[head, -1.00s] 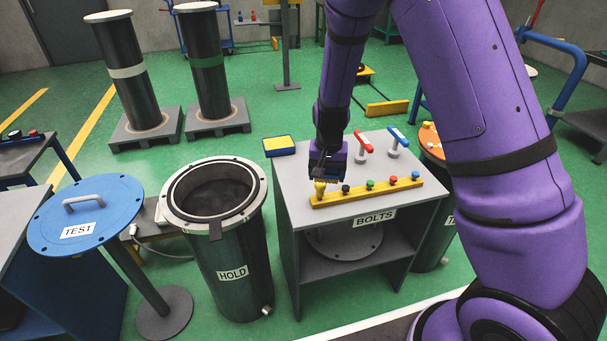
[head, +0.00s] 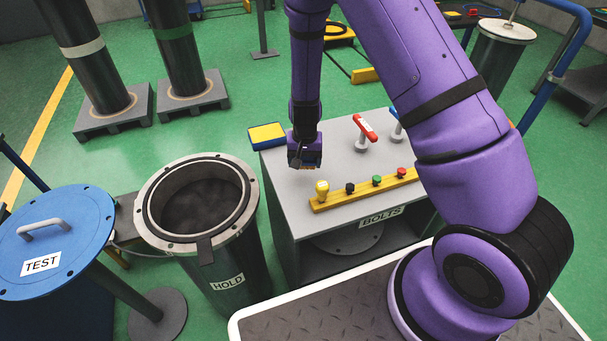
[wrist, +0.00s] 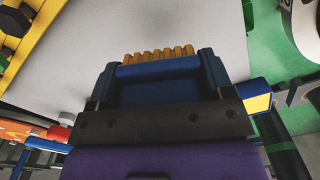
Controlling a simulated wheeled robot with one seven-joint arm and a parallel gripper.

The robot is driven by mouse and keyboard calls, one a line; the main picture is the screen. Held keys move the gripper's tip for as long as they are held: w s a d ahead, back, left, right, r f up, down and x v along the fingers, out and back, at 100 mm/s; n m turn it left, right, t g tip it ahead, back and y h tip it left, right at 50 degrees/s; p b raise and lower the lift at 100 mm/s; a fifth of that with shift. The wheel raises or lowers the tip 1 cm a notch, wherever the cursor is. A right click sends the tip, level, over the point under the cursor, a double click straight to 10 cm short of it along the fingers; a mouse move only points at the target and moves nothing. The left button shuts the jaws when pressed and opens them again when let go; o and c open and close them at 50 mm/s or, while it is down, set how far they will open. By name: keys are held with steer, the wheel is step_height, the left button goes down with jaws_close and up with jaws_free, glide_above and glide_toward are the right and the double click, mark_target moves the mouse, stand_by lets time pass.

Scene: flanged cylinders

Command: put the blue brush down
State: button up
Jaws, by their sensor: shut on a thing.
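My gripper (head: 305,160) is over the left part of the grey bench top, behind the left end of the yellow bolt strip. It is shut on the blue brush. In the wrist view the blue brush (wrist: 157,92) sits between the two fingers of my gripper (wrist: 158,82), with its tan-orange bristles (wrist: 157,55) pointing away from the palm. In the head view my gripper mostly hides the brush. I cannot tell whether the bristles touch the bench top.
The bench (head: 290,205) is labelled BOLTS. Its yellow strip (head: 362,192) carries several coloured knobs. Red (head: 364,127) and blue (head: 397,118) handled tools stand behind it. A blue-edged yellow pad (head: 267,135) is at the back left corner. The open HOLD cylinder (head: 235,255) stands left.

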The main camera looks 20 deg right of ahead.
steer(key=shift+f, duration=3.25)
steer(key=o, duration=1)
steer(key=shift+f, duration=0.1)
step_height(320, 180, up, 13)
steer(key=shift+f, duration=0.1)
step_height(320, 180, up, 14)
steer(key=n+t+y, duration=0.1)
glide_above(305, 180)
steer(key=s, duration=0.2)
steer(key=s+d+r+n+t, duration=0.1)
steer(key=s+r, duration=0.2)
steer(key=r, duration=0.3)
steer(key=s+d+r, duration=0.1)
steer(key=s+r, duration=0.2)
steer(key=r, duration=0.2)
steer(key=s+d+r+n+t, duration=0.1)
steer(key=s+r, duration=0.3)
steer(key=s, duration=0.3)
steer(key=s+d+r+t, duration=0.1)
steer(key=s+d+r, duration=0.1)
steer(key=s+r, duration=0.3)
steer(key=s+d+r+n+t+h, duration=0.1)
steer(key=s+r, duration=0.3)
steer(key=s, duration=0.5)
steer(key=shift+s+d+r+n, duration=0.2)
steer(key=shift+d+n, duration=0.1)
steer(key=shift+d, duration=0.05)
